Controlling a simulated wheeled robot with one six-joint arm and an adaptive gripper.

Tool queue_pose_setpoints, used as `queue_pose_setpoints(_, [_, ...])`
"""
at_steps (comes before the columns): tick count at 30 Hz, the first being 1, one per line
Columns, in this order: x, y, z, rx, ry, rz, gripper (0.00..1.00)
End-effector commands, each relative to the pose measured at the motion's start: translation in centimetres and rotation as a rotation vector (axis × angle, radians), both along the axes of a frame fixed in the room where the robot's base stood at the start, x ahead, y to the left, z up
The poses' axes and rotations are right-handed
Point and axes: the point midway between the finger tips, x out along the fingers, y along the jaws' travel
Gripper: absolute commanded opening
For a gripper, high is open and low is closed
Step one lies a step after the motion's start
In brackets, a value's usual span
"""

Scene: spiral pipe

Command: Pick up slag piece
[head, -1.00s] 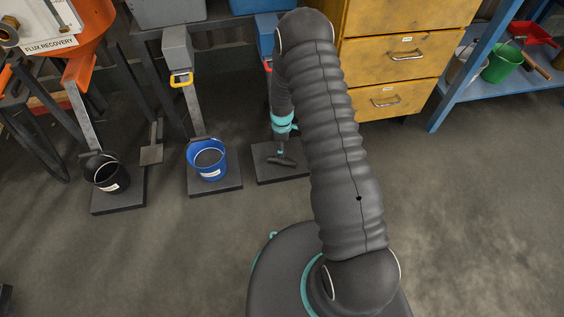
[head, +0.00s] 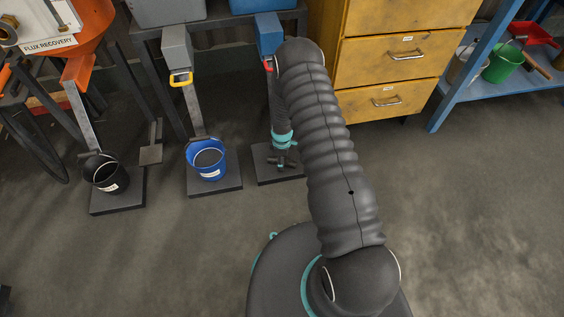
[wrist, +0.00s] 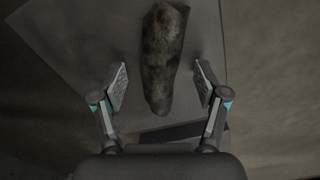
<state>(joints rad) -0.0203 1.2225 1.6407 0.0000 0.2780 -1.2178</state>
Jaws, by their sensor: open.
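The slag piece (wrist: 162,58) is a dark, mottled, elongated lump in the wrist view, narrowing toward my gripper. My gripper (wrist: 160,87) is open, with one finger on each side of the lump's near part. A gap shows between each finger pad and the lump, so neither appears to touch it. In the head view my gripper (head: 283,162) points down over the dark square plate (head: 262,174) right of the blue bucket. My gripper hides the slag piece there.
A blue bucket (head: 205,160) and a black bucket (head: 105,174) stand on plates to the left. Grey (head: 177,50) and blue (head: 268,34) chutes hang above. A yellow drawer cabinet (head: 392,65) stands at right. The front floor is open.

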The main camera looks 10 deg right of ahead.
Motion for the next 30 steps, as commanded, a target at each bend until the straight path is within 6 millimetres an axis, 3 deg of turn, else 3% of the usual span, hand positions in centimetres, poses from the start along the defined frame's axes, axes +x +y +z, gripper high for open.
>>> queue_pose_setpoints(2, [0.0,0.0,0.0,0.000,0.000,0.000,0.73])
queue_pose_setpoints(3, [0.0,0.0,0.0,0.000,0.000,0.000,0.68])
queue_pose_setpoints(9, [0.0,0.0,0.0,0.000,0.000,0.000,0.18])
queue_pose_setpoints(11, [0.0,0.0,0.0,0.000,0.000,0.000,0.07])
queue_pose_setpoints(23, [0.0,0.0,0.7,0.000,0.000,0.000,0.07])
queue_pose_setpoints(30, [0.1,0.0,3.9,0.000,-0.002,0.000,0.07])
